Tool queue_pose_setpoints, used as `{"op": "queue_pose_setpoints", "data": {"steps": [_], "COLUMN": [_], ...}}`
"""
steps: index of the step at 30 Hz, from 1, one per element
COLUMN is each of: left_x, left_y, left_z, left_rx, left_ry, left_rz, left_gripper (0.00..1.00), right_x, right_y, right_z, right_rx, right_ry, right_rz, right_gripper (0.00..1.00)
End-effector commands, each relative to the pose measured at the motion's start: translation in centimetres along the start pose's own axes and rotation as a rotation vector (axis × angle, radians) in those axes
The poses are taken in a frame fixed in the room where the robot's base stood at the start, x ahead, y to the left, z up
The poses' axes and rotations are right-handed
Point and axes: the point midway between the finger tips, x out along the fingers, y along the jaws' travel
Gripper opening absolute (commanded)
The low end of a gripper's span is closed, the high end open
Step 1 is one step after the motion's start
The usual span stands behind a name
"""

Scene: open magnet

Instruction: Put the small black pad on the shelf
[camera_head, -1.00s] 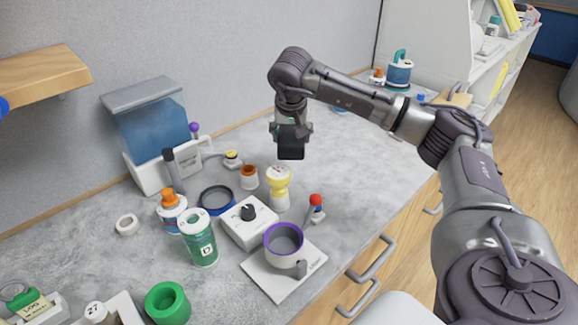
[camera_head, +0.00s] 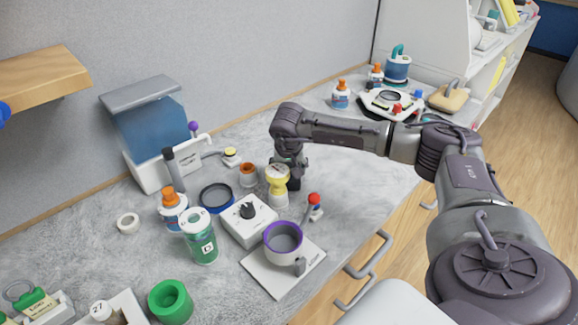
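My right gripper (camera_head: 291,164) reaches over the counter from the right and points down. A small dark block, which looks like the black pad (camera_head: 295,184), is at its fingertips, low over or touching the counter. I cannot tell whether the pad touches the counter. The yellow-topped white bottle (camera_head: 277,185) stands in front and partly hides the pad and fingers. The wooden shelf (camera_head: 40,80) is on the wall at the upper left, far from this gripper.
The counter right of my gripper is clear (camera_head: 345,185).

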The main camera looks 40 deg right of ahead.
Motion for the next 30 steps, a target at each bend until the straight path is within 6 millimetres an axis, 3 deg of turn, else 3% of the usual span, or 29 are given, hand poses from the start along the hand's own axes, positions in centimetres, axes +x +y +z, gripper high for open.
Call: {"op": "queue_pose_setpoints", "data": {"steps": [3,4,8,21,30], "left_x": [0.4,0.3,0.2,0.2,1.5], "left_y": [0.0,0.0,0.0,-0.1,-0.1], "left_z": [0.1,0.1,0.1,0.0,0.0], "left_rx": [0.0,-0.001,-0.001,-0.002,-0.002], "left_ry": [-0.001,-0.001,-0.001,0.0,0.001], "left_rz": [0.0,0.0,-0.001,-0.001,-0.001], "left_gripper": [0.6,0.6,0.6,0.6,0.6], "right_x": [0.4,0.3,0.2,-0.5,-6.3], "right_y": [0.0,0.0,0.0,0.0,-0.1], "right_z": [0.2,0.1,0.1,-0.1,0.0], "right_rx": [0.0,0.0,0.0,0.0,0.0], "right_ry": [0.0,0.0,0.0,0.001,0.004], "right_rz": [0.0,0.0,0.0,-0.001,-0.004], "right_gripper": [0.39,0.71,0.93,0.93,0.93]}}
